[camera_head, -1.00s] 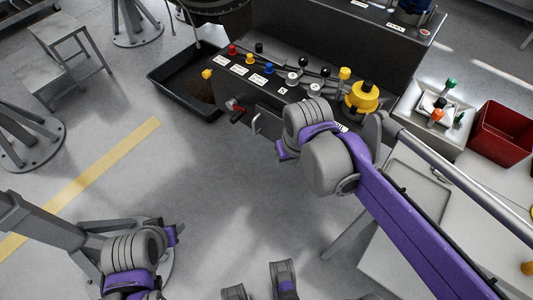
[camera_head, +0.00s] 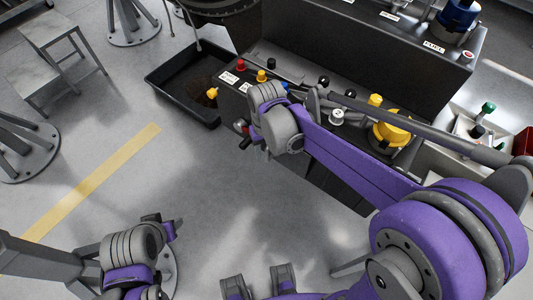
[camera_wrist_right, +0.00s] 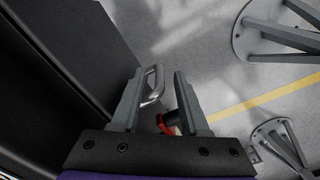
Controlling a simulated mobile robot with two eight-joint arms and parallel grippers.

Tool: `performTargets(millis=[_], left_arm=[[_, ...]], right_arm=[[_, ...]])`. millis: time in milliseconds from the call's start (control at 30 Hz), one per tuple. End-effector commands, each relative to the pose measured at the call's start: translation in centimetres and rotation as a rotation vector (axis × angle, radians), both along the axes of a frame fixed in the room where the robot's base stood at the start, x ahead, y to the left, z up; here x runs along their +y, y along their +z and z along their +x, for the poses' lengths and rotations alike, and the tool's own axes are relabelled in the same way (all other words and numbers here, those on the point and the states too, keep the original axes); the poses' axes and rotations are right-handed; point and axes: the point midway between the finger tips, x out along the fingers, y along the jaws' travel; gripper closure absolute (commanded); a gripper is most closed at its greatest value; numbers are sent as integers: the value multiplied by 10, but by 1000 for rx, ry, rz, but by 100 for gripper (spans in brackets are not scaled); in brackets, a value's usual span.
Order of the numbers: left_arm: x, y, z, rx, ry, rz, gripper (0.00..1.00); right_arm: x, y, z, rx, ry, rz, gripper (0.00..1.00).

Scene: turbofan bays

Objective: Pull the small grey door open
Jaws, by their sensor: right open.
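The silver bar handle (camera_wrist_right: 154,85) shows in the right wrist view, between the fingers of my right gripper (camera_wrist_right: 158,80), nearer the left finger. The gripper is open and not closed on the handle; whether a finger touches it is unclear. The handle stands at the edge of a dark panel (camera_wrist_right: 75,50); I cannot make out the small grey door's outline. In the head view my right wrist covers the handle and this part of the console front (camera_head: 325,178). My left gripper (camera_head: 168,228) hangs at lower left, away from the console; its jaws are unclear.
A red-and-black knob (camera_wrist_right: 168,122) sits close to the right finger. A black tray (camera_head: 180,88) lies on the floor left of the console. Knobs and a yellow cap (camera_head: 392,132) stand on the console top.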

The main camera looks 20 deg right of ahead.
Motion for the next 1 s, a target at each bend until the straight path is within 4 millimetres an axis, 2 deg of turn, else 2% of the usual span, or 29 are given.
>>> performTargets(millis=[133, 433, 600, 700, 1000], left_arm=[[0, -1, 0, 0, 0, 0, 50], [0, -1, 0, 0, 0, 0, 50], [0, -1, 0, 0, 0, 0, 50], [0, -1, 0, 0, 0, 0, 50], [0, -1, 0, 0, 0, 0, 50]], right_arm=[[0, -11, 0, 0, 0, 0, 55], [0, -13, 0, 0, 0, 0, 55], [0, -12, 0, 0, 0, 0, 86], [0, -12, 0, 0, 0, 0, 100], [0, -12, 0, 0, 0, 0, 100]])
